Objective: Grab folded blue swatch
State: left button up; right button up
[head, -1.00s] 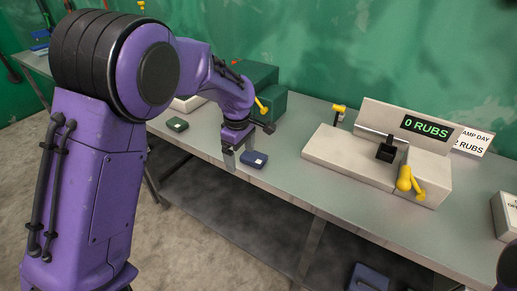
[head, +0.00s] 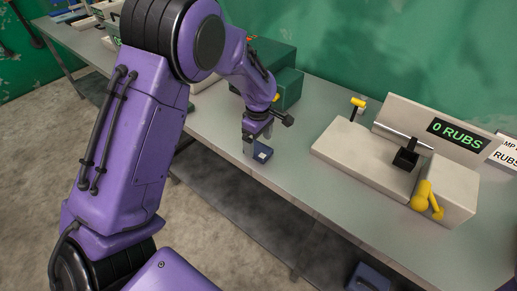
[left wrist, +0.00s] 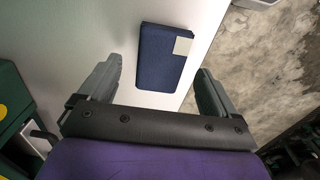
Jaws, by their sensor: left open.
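The folded blue swatch (head: 262,153) lies on the grey metal table near its front edge, with a pale label on one corner. In the left wrist view the swatch (left wrist: 160,60) lies flat ahead of and between the two fingers, and no finger touches it there. My left gripper (head: 256,140) points down at the swatch, and one finger hides part of it in the head view. In the left wrist view the left gripper (left wrist: 158,88) is open and empty. I cannot tell its exact height above the table. My right gripper is not in view.
A green box (head: 275,70) stands behind the left gripper. To the right is a pale rubbing machine (head: 350,150) with a "0 RUBS" display (head: 458,135) and yellow handle (head: 425,197). A blue object (head: 370,278) sits below the table. The table (head: 290,200) right of the swatch is clear.

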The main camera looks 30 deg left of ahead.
pick_arm(q)
notch_tip(320, 180, down, 2)
jog(key=shift+a+f, duration=0.1)
jog(key=c, duration=1.1)
jog(key=shift+c, duration=0.2)
